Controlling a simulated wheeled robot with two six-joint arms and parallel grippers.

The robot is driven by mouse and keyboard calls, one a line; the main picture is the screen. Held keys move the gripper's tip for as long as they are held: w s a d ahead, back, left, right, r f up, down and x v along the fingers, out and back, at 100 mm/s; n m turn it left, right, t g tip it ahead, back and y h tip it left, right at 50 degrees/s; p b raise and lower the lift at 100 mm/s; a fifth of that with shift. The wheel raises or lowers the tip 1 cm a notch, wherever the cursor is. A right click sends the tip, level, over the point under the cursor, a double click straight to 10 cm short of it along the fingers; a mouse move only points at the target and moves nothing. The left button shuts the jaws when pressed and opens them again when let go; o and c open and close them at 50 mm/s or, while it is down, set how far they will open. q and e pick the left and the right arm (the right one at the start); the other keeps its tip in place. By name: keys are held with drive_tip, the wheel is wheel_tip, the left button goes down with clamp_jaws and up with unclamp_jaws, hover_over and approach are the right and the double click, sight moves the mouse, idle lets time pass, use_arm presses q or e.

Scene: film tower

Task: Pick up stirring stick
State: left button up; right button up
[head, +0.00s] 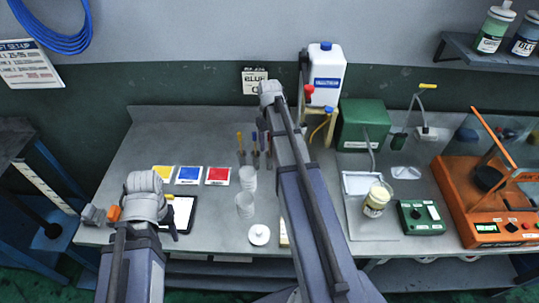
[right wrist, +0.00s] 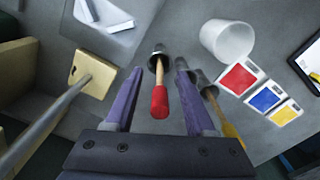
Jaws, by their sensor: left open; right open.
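Stirring sticks with coloured handles stand in small dark holders on the grey bench. The red-handled stick (right wrist: 159,100) has a wooden shaft in a metal holder and shows between the fingers of my right gripper (right wrist: 159,68). The fingers are apart on either side of it, and I see no grip. A yellow-handled stick (right wrist: 228,122) is partly behind the right finger. My left gripper (head: 172,218) is open by the tablet, empty.
Clear cups (head: 247,178) stand near the sticks. Yellow, blue and red cards (head: 218,176) lie left of them. A wooden stand (right wrist: 90,75) is close to the right gripper, with a white jug (head: 326,75) and green box (head: 363,126) behind. The bench's back left is clear.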

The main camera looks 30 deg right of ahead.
drive_tip(key=shift+r, duration=0.1)
clamp_jaws()
idle(0.3)
